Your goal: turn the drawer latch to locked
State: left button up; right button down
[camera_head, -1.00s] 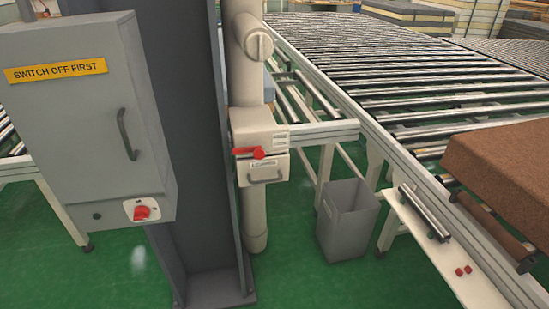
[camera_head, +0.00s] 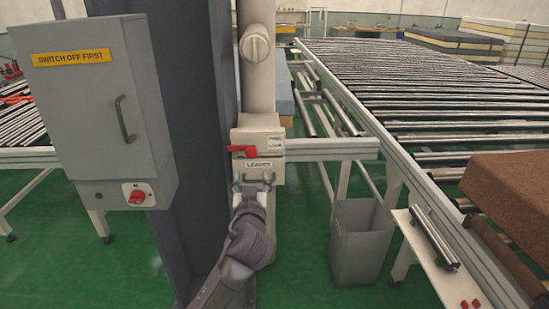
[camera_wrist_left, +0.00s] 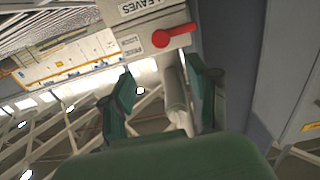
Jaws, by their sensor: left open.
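The red drawer latch (camera_head: 241,150) is on a pale box (camera_head: 262,134) fixed to the pale column. Its lever lies about level, its round knob at the right end. The drawer front (camera_head: 276,171) with a white label is just below; its handle is hidden behind my gripper. My left gripper (camera_head: 253,182) is open in front of the drawer, below the latch. In the left wrist view, turned upside down, the latch (camera_wrist_left: 174,36) shows beyond the open, empty fingers of my left gripper (camera_wrist_left: 161,70), apart from them. My right gripper is not in view.
A grey cabinet (camera_head: 85,130) with a red switch (camera_head: 136,196) stands left, beside a dark post (camera_head: 195,120). A grey bin (camera_head: 362,245) stands on the right below the roller conveyor (camera_head: 400,100). A brown block (camera_head: 505,190) lies at the far right.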

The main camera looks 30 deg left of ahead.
aim_at(251, 153)
pick_arm(q)
jog(key=p+x, duration=0.2)
jog(key=x, duration=1)
jog(key=shift+w+a+p, duration=0.15)
jog(key=shift+a+p, duration=0.05)
jog(key=shift+p, duration=0.1)
jog(key=shift+w+a+f, duration=0.15)
jog(key=shift+w+a, duration=0.15)
jog(key=shift+w, duration=0.25)
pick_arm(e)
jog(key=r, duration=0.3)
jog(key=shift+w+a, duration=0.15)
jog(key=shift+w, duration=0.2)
pick_arm(q)
grip_shut()
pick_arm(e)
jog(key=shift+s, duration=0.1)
